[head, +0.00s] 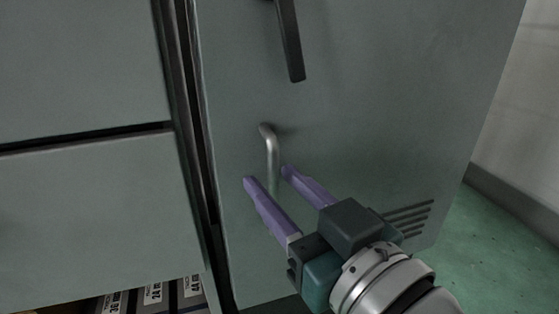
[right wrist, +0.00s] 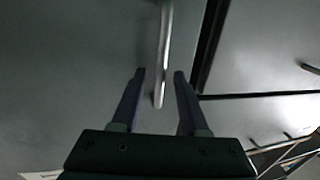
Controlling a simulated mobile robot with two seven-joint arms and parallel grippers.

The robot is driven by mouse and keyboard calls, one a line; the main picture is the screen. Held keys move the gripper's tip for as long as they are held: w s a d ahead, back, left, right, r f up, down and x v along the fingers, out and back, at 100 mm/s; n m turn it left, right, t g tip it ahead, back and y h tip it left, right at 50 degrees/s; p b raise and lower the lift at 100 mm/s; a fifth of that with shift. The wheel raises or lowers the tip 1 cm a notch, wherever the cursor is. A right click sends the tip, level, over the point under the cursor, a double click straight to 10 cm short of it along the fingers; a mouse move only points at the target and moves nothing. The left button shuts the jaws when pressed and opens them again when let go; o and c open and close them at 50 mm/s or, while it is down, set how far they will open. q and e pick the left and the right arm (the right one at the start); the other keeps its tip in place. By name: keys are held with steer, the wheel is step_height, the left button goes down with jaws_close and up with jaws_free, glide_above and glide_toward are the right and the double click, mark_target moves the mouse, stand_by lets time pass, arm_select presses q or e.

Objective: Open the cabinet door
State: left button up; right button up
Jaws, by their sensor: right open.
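The cabinet door (head: 360,80) is a grey-green metal panel at the middle and right of the head view. A curved metal handle (head: 270,146) stands on it, and a dark bar (head: 290,45) sits higher up. My right gripper (head: 266,175) is open at the handle's lower part, with its purple fingers on either side of it. In the right wrist view the handle (right wrist: 164,50) runs down between the open fingertips (right wrist: 160,73). I cannot tell whether either finger touches it. The handle's lower end is partly hidden in the head view. My left gripper is not in view.
Grey drawer fronts (head: 80,75) stand left of the door, beyond a dark gap. Labelled binders (head: 152,294) show below them. Vent slots (head: 408,217) are low on the door. Green floor (head: 490,240) and a pale wall (head: 525,110) lie to the right.

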steer(key=shift+c, duration=0.3)
jaws_close()
stand_by(1.0)
